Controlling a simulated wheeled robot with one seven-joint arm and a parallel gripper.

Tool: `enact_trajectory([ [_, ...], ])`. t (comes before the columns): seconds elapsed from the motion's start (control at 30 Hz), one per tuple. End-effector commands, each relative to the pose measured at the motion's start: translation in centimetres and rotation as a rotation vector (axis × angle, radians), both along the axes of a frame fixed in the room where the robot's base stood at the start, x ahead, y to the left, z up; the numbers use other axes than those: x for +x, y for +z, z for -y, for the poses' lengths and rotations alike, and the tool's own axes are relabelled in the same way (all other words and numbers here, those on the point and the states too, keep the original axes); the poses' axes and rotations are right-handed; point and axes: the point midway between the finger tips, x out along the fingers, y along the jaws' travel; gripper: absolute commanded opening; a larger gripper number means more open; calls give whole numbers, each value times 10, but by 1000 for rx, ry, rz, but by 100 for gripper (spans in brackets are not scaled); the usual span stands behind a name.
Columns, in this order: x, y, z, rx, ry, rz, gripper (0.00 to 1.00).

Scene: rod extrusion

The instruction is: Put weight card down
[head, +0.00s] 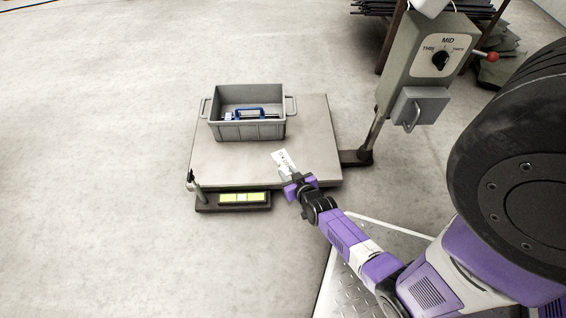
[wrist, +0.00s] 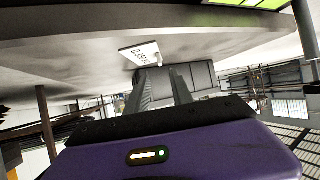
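The weight card (head: 283,160) is a small white sheet with dark print. It appears flat at the front right of the grey scale platform (head: 230,165). My gripper (head: 288,175) is at the card's near edge, by the platform's front edge. In the wrist view, the card (wrist: 142,53) is just beyond my gripper's fingertips (wrist: 163,72). A gap shows between the fingers, and they look open. Whether a fingertip touches the card is unclear.
A grey bin (head: 247,131) with blue-handled contents stands at the back of the platform. A green-lit display (head: 244,198) is at its front left. A grey control box (head: 435,50) on a post stands to the right. Open floor lies to the left.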

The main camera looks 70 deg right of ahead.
Motion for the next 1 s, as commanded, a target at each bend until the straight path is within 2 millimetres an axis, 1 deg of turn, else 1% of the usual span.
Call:
enact_trajectory([
  [0.03,-7,9,-6,2,0,-2,28],
  [0.1,-13,13,-12,1,-1,-2,28],
  [0.37,-25,20,-30,-4,14,-1,28],
  [0.47,-31,31,-53,-18,64,1,28],
  [0.53,-37,46,-79,-35,122,6,28],
  [0.57,-41,54,-91,-42,150,10,28],
  [0.6,-45,67,-108,-54,190,16,28],
  [0.67,-53,88,-136,-68,255,28,28],
  [0.7,-58,104,-152,-75,295,37,28],
  [0.77,-67,128,-177,-86,358,51,28],
  [0.8,-73,145,-193,-90,398,62,28],
  [0.87,-81,173,-216,-96,457,80,28],
  [0.9,-88,192,-230,-98,495,92,28],
  [0.97,-97,222,-250,-99,552,112,28],
  [1.0,-102,243,-263,-99,586,126,28],
])
